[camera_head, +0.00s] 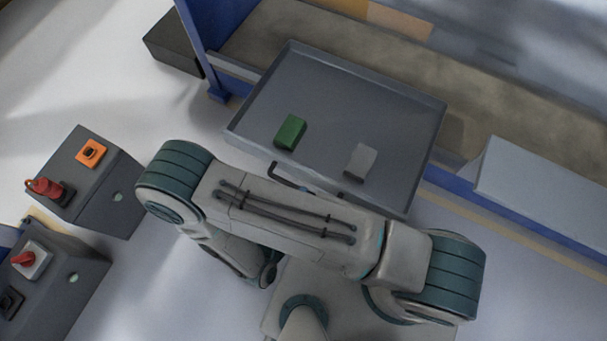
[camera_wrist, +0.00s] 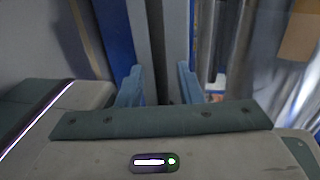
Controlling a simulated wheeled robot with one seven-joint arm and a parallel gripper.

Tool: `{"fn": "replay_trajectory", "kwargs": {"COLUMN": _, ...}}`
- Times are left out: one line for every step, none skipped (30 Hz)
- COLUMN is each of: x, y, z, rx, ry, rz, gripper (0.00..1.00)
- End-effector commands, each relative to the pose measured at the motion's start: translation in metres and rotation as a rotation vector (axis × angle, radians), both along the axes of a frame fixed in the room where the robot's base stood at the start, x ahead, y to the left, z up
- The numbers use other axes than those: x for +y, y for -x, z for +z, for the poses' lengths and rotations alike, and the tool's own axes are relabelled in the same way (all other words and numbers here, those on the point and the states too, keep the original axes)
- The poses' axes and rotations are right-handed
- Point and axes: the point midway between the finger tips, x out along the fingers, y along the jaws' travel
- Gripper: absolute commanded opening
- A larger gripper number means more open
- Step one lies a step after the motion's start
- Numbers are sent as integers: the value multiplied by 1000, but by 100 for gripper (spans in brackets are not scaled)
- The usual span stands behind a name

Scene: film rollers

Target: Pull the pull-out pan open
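The pull-out pan (camera_head: 330,90) is a shallow grey tray with a low rim, standing out from the blue-framed machine in the head view. A dark handle (camera_head: 290,178) shows in part at its near edge; my arm hides the rest. A green block (camera_head: 291,132) and a light grey block (camera_head: 360,161) lie in the pan. In the head view my gripper is mostly hidden behind my arm, close to the handle. In the wrist view my gripper (camera_wrist: 160,84) has its two blue fingers apart, with grey and dark upright strips seen between and beyond them. Contact with the handle cannot be made out.
Grey control boxes with an orange-and-black switch (camera_head: 91,153) and red knobs (camera_head: 45,188) stand at the left. A dark box (camera_head: 172,45) sits beside the blue post (camera_head: 197,40). A light grey panel (camera_head: 540,190) is at the right.

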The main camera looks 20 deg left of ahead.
Motion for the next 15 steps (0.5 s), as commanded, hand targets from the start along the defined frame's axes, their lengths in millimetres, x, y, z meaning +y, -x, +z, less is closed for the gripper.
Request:
{"fn": "replay_trajectory", "kwargs": {"x": 2, "y": 12, "z": 5, "rx": 1, "ry": -3, "rz": 4, "gripper": 33}}
{"fn": "replay_trajectory", "kwargs": {"x": 3, "y": 19, "z": 6, "rx": 2, "ry": -2, "rz": 4, "gripper": 33}}
{"fn": "replay_trajectory", "kwargs": {"x": 3, "y": 29, "z": 9, "rx": 3, "ry": -2, "rz": 4, "gripper": 33}}
{"fn": "replay_trajectory", "kwargs": {"x": 4, "y": 36, "z": 10, "rx": 2, "ry": -3, "rz": 3, "gripper": 33}}
{"fn": "replay_trajectory", "kwargs": {"x": 4, "y": 43, "z": 11, "rx": 2, "ry": -3, "rz": 4, "gripper": 33}}
{"fn": "replay_trajectory", "kwargs": {"x": 4, "y": 51, "z": 13, "rx": 2, "ry": -2, "rz": 3, "gripper": 33}}
{"fn": "replay_trajectory", "kwargs": {"x": 5, "y": 58, "z": 14, "rx": 2, "ry": -2, "rz": 3, "gripper": 33}}
{"fn": "replay_trajectory", "kwargs": {"x": 6, "y": 64, "z": 15, "rx": 2, "ry": -2, "rz": 3, "gripper": 33}}
{"fn": "replay_trajectory", "kwargs": {"x": 6, "y": 71, "z": 16, "rx": 1, "ry": -1, "rz": 3, "gripper": 33}}
{"fn": "replay_trajectory", "kwargs": {"x": 6, "y": 76, "z": 17, "rx": 1, "ry": 0, "rz": 2, "gripper": 33}}
{"fn": "replay_trajectory", "kwargs": {"x": 6, "y": 81, "z": 18, "rx": 1, "ry": 0, "rz": 1, "gripper": 33}}
{"fn": "replay_trajectory", "kwargs": {"x": 7, "y": 87, "z": 19, "rx": 2, "ry": -2, "rz": 2, "gripper": 33}}
{"fn": "replay_trajectory", "kwargs": {"x": 8, "y": 90, "z": 19, "rx": 1, "ry": -1, "rz": 2, "gripper": 33}}
{"fn": "replay_trajectory", "kwargs": {"x": 8, "y": 93, "z": 20, "rx": 0, "ry": -1, "rz": 1, "gripper": 33}}
{"fn": "replay_trajectory", "kwargs": {"x": 8, "y": 97, "z": 21, "rx": -1, "ry": -1, "rz": 0, "gripper": 33}}
